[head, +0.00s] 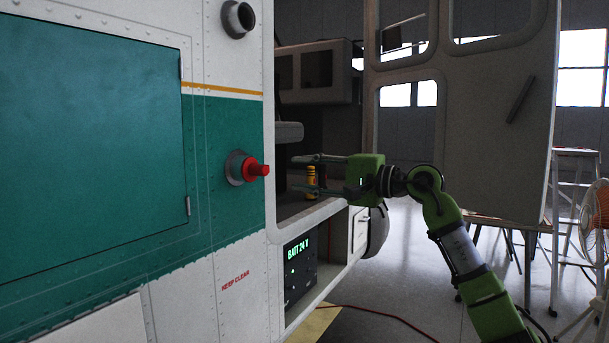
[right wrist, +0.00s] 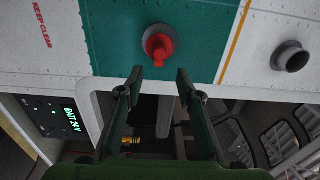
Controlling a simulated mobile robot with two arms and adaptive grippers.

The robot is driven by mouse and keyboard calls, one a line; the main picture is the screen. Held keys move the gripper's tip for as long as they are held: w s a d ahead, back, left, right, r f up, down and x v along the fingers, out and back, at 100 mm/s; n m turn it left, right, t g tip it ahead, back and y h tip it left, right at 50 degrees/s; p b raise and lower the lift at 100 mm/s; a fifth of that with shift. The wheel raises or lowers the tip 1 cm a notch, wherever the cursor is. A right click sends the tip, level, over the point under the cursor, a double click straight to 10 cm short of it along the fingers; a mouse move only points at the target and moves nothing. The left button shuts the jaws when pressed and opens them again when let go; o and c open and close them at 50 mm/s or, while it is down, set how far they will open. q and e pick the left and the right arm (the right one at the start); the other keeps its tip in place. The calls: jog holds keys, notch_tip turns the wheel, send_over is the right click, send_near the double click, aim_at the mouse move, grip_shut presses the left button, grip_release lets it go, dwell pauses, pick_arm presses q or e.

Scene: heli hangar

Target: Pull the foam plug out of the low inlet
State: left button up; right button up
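The red foam plug (head: 257,169) sits in the low inlet (head: 236,168), a dark round fitting on the teal side panel. In the right wrist view the plug (right wrist: 158,46) shows ahead of the fingertips, centred a little left of the gap between them. My right gripper (head: 294,175) is open and empty, with its fingers pointing left toward the plug and a clear gap between fingertips and plug. It also shows in the right wrist view (right wrist: 160,75) with both fingers spread. My left gripper is in neither view.
A second, open inlet (head: 238,19) is higher on the white panel. The open cabin doorway holds a small yellow-orange item (head: 311,183). A battery panel (head: 299,265) is below. An open door (head: 470,120), a stepladder (head: 575,220) and a fan (head: 597,220) stand right.

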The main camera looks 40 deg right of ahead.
aim_at(266, 171)
jog(key=p+x, duration=0.6)
jog(key=x, duration=0.3)
jog(key=shift+a+r, duration=0.1)
jog(key=shift+a, duration=0.05)
jog(key=shift+p+x, duration=0.8)
jog(key=shift+x, duration=0.65)
jog(key=c, duration=0.8)
jog(key=shift+s, duration=0.15)
jog(key=shift+b+v, duration=3.15)
jog(key=shift+v, duration=1.25)
jog(key=shift+f, duration=0.25)
